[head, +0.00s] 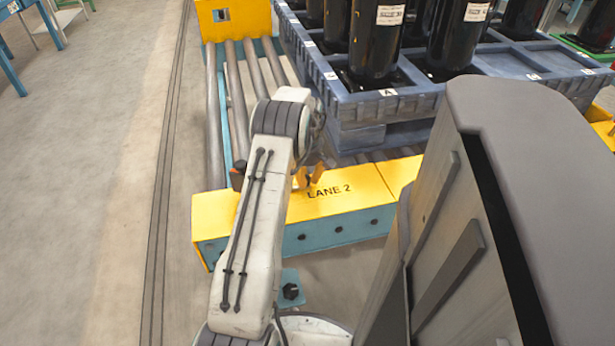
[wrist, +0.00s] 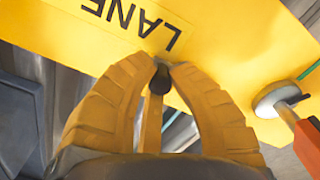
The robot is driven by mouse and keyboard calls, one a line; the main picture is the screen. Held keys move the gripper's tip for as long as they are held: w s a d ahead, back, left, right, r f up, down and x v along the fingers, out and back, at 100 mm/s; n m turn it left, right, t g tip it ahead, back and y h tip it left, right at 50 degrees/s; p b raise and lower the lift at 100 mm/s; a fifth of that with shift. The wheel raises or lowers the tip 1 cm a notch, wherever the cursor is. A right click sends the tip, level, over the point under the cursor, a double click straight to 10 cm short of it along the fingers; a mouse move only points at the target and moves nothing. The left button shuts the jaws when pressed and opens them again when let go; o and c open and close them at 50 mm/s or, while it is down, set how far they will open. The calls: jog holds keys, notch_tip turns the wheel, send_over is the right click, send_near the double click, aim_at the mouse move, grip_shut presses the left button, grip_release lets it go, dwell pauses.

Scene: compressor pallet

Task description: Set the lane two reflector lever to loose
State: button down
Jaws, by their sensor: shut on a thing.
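The yellow LANE 2 cover (head: 345,210) caps the near end of the roller lane. My gripper (head: 308,180) is at its far edge, partly hidden by my arm in the head view. In the wrist view its two yellow fingers (wrist: 160,82) are closed on the dark tip of a slim lever (wrist: 158,80). A yellow bar runs down from that tip between the fingers. I take this for the reflector lever; its setting cannot be read. The reflector itself is not clearly seen.
A blue-grey pallet (head: 395,104) with black compressors (head: 375,45) stands on the rollers behind.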

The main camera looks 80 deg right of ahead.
jog(key=shift+f+n, duration=0.15)
jog(key=shift+n, duration=0.15)
jog(key=c, duration=1.1)
grip_release()
jog(key=shift+d, duration=0.1)
notch_tip(320, 180, up, 12)
jog(key=shift+r, duration=0.1)
dwell(0.5)
